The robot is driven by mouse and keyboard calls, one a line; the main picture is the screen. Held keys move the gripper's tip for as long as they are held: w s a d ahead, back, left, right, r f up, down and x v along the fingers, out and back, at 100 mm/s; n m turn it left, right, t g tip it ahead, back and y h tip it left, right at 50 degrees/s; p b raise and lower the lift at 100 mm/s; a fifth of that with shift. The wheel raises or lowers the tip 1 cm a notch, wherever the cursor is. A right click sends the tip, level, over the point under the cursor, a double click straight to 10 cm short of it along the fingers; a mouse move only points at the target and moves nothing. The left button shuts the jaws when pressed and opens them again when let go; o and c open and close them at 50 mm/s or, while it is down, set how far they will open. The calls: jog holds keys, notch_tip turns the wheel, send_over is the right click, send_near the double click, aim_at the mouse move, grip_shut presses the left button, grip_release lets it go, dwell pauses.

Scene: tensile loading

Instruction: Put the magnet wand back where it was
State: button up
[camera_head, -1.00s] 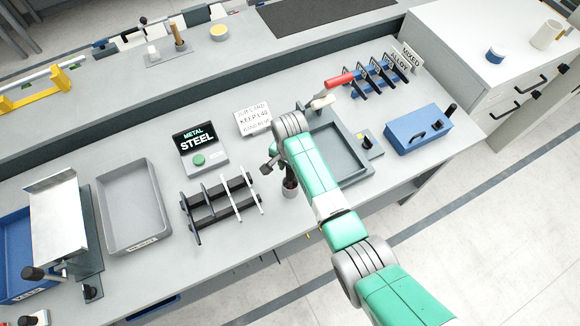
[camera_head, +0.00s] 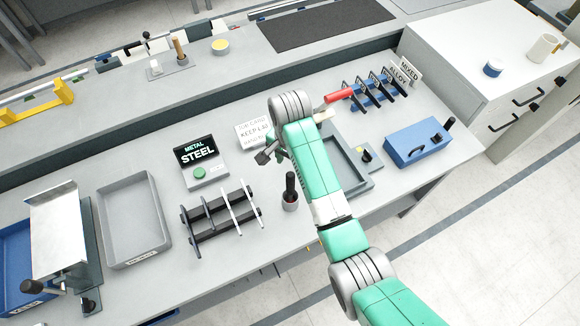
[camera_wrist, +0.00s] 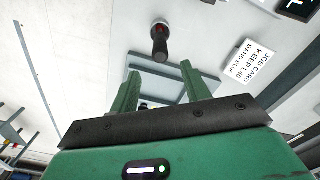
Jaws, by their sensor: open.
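An upright black-handled tool, which looks like the magnet wand (camera_head: 290,184), stands in a small grey round holder (camera_head: 290,203) near the bench's front edge. In the wrist view the same dark handle (camera_wrist: 159,46) shows beyond the fingertips, with a little red on it. My gripper (camera_head: 268,155) is up and to the left of the wand in the head view, apart from it. In the wrist view my gripper (camera_wrist: 158,72) has its two green fingers spread with nothing between them. The wand's lower end is hidden in the holder.
A black rack (camera_head: 221,214) with several upright plates stands left of the holder. The steel sign (camera_head: 195,153) and job card (camera_head: 252,133) are behind. A grey tray (camera_head: 352,167) lies right, partly behind my arm; a blue box (camera_head: 418,143) is farther right.

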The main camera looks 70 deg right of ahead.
dwell(0.4)
jog(key=w+a+r+n+t+h, duration=0.2)
jog(key=w+a+r+n+t, duration=0.25)
jog(key=w+r, duration=0.45)
jog(key=w+a+r+n+t+h, duration=0.25)
jog(key=w+a+r, duration=0.25)
jog(key=w+r, duration=0.4)
jog(key=w+a+r+n+t, duration=0.2)
jog(key=a+r+n+t, duration=0.15)
jog(key=a+r, duration=0.3)
jog(key=w+a+r+n+t, duration=0.2)
jog(key=a+r+t, duration=0.2)
jog(key=a+r, duration=0.3)
jog(key=s+a+r+n+t+y, duration=0.2)
jog(key=s+a+r+n+t, duration=0.2)
jog(key=s+a+r, duration=0.3)
jog(key=s+a+r+n+t+y, duration=0.2)
jog(key=s+a+r+n+t, duration=0.2)
jog(key=a+r, duration=0.7)
jog(key=s+r+t, duration=0.2)
jog(key=s+r, duration=0.1)
jog(key=r, duration=0.4)
jog(key=shift+s+r+t+y, duration=0.1)
jog(key=shift+r+t+y, duration=0.05)
jog(key=shift+t+y, duration=0.1)
